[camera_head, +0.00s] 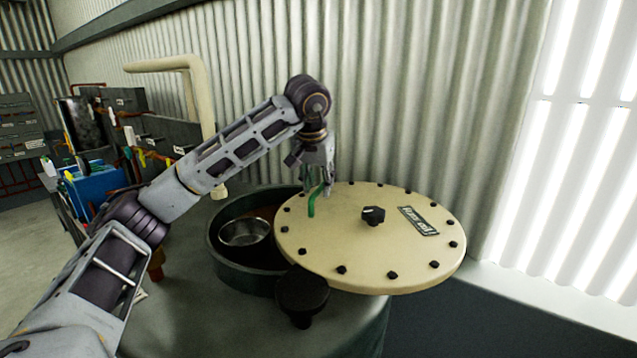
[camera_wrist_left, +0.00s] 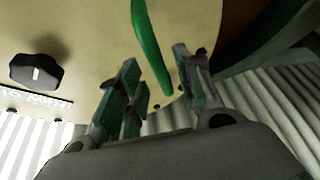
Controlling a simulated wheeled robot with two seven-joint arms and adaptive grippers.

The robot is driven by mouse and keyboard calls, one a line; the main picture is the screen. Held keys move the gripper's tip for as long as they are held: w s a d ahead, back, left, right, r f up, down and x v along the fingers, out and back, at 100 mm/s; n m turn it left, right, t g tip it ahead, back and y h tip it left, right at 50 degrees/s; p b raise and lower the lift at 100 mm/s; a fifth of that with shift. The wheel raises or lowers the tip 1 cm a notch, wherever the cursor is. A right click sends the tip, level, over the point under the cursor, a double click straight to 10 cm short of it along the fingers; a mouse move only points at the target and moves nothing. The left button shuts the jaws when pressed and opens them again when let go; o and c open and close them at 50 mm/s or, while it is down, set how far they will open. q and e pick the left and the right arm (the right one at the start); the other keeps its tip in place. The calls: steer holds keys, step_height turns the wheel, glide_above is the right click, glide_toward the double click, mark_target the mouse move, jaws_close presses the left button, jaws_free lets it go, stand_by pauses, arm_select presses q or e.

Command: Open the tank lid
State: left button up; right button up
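The tank lid (camera_head: 400,255) is a round cream disc with black bolts around its rim, a black centre knob (camera_head: 373,215) and a label. It lies flat, shifted to the right of the tank's round opening (camera_head: 222,262), so the opening's left part is uncovered. A green curved handle (camera_head: 312,203) stands near the lid's left edge; it also shows in the left wrist view (camera_wrist_left: 147,45). My left gripper (camera_head: 320,188) is at this handle. In the left wrist view its fingers (camera_wrist_left: 158,90) are apart, with the handle between them. Whether they touch it is unclear. My right gripper is not visible.
A metal bowl (camera_head: 245,232) sits inside the opening. A black round knob (camera_head: 302,290) stands at the lid's front left edge. A corrugated wall (camera_head: 420,90) rises behind. A pale pipe (camera_head: 190,85) and cluttered shelves with a blue bin (camera_head: 95,187) are at left.

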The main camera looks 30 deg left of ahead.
arm_select(q)
steer(key=shift+w+f, duration=0.15)
steer(key=shift+f, duration=0.25)
steer(key=shift+c, duration=0.3)
jaws_close()
